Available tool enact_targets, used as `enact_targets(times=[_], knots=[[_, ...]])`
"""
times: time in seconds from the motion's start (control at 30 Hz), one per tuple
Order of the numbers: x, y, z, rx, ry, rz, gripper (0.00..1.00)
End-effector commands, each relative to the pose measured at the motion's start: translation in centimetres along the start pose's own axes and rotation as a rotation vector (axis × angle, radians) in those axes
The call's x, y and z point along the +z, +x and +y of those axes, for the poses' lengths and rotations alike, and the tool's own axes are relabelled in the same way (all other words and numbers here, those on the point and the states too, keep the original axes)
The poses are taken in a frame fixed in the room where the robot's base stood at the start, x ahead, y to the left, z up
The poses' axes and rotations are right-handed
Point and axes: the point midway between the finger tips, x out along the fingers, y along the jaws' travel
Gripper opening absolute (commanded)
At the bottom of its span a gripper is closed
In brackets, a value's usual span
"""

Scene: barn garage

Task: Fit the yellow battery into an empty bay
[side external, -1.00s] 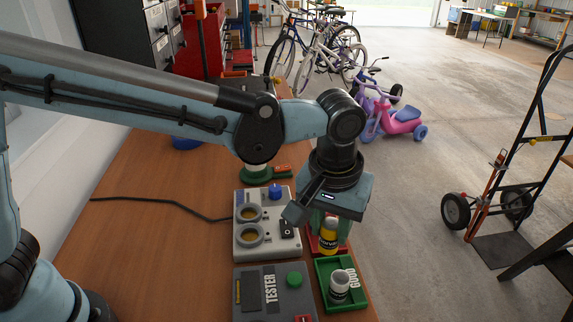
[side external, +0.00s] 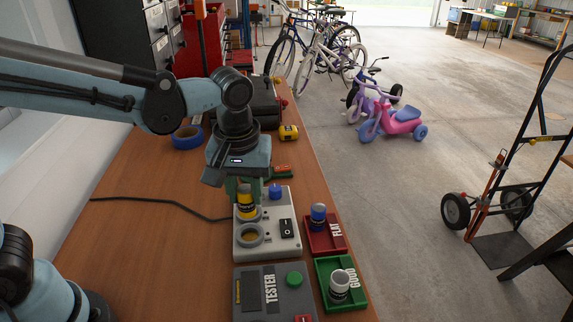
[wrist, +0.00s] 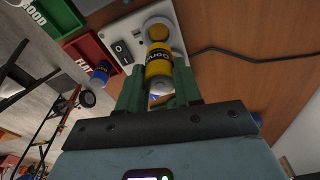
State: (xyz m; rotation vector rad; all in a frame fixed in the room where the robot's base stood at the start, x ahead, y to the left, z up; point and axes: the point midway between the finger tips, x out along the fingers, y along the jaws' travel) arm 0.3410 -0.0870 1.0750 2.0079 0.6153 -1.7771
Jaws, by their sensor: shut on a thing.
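My gripper (side external: 245,187) is shut on the yellow battery (side external: 246,205), which is upright with its lower end at the far ring-shaped bay of the grey charger (side external: 284,249). I cannot tell whether its base is inside this bay or just above it. The near bay (side external: 250,236) is empty. A blue part (side external: 275,191) stands at the charger's far right; I cannot tell whether it is a battery or a knob. In the wrist view the yellow battery (wrist: 158,68) sits between the green fingers (wrist: 158,92), with the empty bay beyond it.
A red FLAT tray (side external: 327,248) holds a blue battery (side external: 318,216). A green GOOD tray (side external: 324,270) holds a white-topped battery (side external: 339,286). The grey tester (side external: 250,307) is in front of the charger.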

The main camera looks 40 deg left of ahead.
Motion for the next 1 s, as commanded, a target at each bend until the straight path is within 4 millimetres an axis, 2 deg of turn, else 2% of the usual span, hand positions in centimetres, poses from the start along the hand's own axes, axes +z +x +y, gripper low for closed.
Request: enact_targets(times=[0.6,1.0], knots=[[0.6,5.0,0.0,0.0,-0.001,0.0,0.0],[0.7,5.7,-0.1,0.0,-0.001,0.0,0.0]])
